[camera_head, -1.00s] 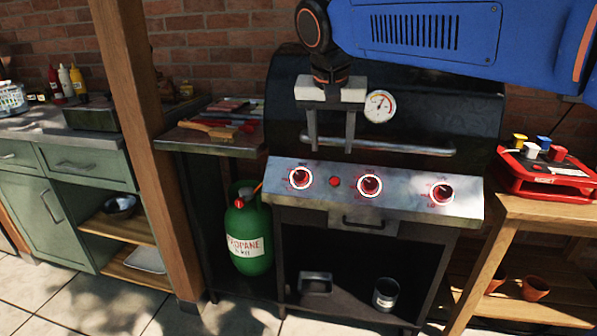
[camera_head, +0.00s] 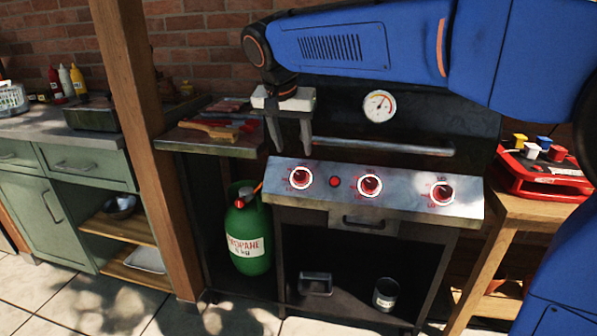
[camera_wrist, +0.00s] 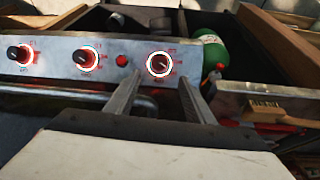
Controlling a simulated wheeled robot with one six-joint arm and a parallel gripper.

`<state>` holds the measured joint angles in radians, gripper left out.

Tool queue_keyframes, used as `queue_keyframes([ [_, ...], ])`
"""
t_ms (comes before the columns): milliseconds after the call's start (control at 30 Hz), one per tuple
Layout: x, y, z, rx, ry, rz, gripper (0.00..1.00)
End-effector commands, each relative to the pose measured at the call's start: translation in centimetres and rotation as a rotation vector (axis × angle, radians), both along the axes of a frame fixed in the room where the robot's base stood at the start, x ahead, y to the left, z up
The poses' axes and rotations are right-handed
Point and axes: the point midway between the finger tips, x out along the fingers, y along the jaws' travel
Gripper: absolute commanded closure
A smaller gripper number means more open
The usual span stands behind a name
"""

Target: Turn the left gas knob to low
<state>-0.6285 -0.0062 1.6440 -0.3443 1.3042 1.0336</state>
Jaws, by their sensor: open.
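The left gas knob (camera_head: 300,177) is a dark knob with a red and white ring at the left end of the grill's front panel (camera_head: 262,172). In the wrist view the same knob (camera_wrist: 160,64) shows just beyond my fingertips, between them. My gripper (camera_head: 291,150) points down, open and empty, above and slightly behind the left knob, apart from it. It also shows in the wrist view (camera_wrist: 160,82). The middle knob (camera_head: 369,185) and right knob (camera_head: 441,192) sit farther along the panel. A small red button (camera_head: 335,182) sits between the left and middle knobs.
The grill lid's handle bar (camera_head: 385,146) runs just right of my fingers. A side shelf (camera_head: 225,149) with brushes and tools stands left. A green propane bottle (camera_head: 247,232) stands below it. A wooden post (camera_head: 138,130) rises farther left. Space in front of the panel is clear.

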Motion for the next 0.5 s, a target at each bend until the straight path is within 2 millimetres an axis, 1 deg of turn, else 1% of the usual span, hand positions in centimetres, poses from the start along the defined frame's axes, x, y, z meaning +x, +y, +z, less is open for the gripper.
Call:
queue_keyframes([
  [33,0.3,-0.2,-0.9,-0.003,0.003,-0.002,0.51],
  [300,2.0,-0.9,-5.3,-0.002,0.003,-0.002,0.51],
  [500,3.1,-1.3,-8.1,-0.001,0.003,-0.001,0.51],
])
